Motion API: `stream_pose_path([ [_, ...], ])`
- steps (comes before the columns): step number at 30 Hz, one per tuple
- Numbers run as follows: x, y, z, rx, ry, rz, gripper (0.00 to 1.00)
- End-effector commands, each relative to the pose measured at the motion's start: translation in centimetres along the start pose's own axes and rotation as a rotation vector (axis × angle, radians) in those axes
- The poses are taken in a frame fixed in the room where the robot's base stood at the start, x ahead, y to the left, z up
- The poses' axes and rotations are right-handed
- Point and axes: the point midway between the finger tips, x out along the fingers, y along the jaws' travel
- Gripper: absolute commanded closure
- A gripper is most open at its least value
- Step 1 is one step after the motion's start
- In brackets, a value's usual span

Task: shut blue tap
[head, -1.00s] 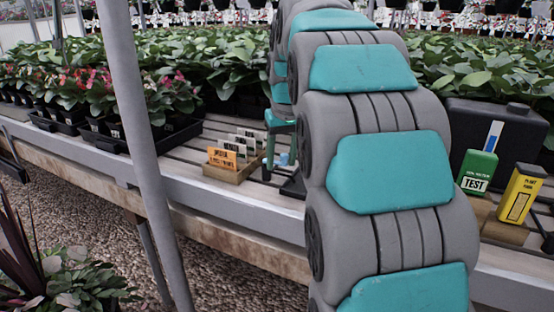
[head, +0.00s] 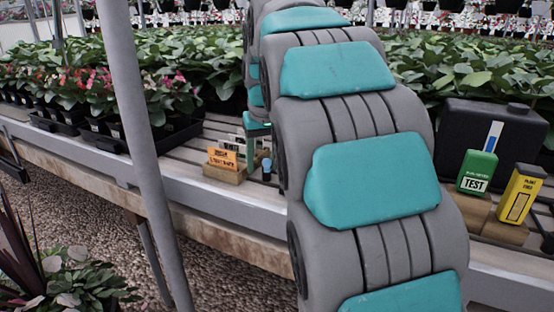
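A small blue piece (head: 266,164), likely the blue tap, shows on the slatted bench just left of my arm. It is small, and its exact handle position is hard to read. My arm, grey with teal pads, fills the middle of the view and reaches over the bench. The end of the arm, with my gripper (head: 250,146), is mostly hidden behind the card holder and my own arm links. A bit of teal and green shows just above and left of the blue piece. I cannot tell whether the gripper touches it or whether its fingers are open.
A wooden holder with an orange card and paler cards (head: 226,162) stands just left of the blue piece. A black canister (head: 465,125), a green TEST box (head: 477,172) and a yellow box (head: 521,194) stand at right. Potted plants fill the back. A grey post (head: 140,150) rises at left.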

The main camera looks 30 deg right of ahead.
Motion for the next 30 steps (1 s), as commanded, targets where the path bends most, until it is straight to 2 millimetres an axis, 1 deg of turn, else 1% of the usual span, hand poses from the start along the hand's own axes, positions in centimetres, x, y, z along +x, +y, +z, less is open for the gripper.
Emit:
stream_pose_path([
  [10, 0.0, -1.6, 0.0, -0.001, 0.000, -0.001, 0.47],
  [22, 0.0, -0.9, 0.0, 0.000, -0.001, -0.001, 0.47],
  [26, -0.6, -0.9, -0.2, 0.000, -0.001, -0.001, 0.47],
  [30, -1.9, -0.9, -0.5, 0.000, -0.003, -0.002, 0.47],
])
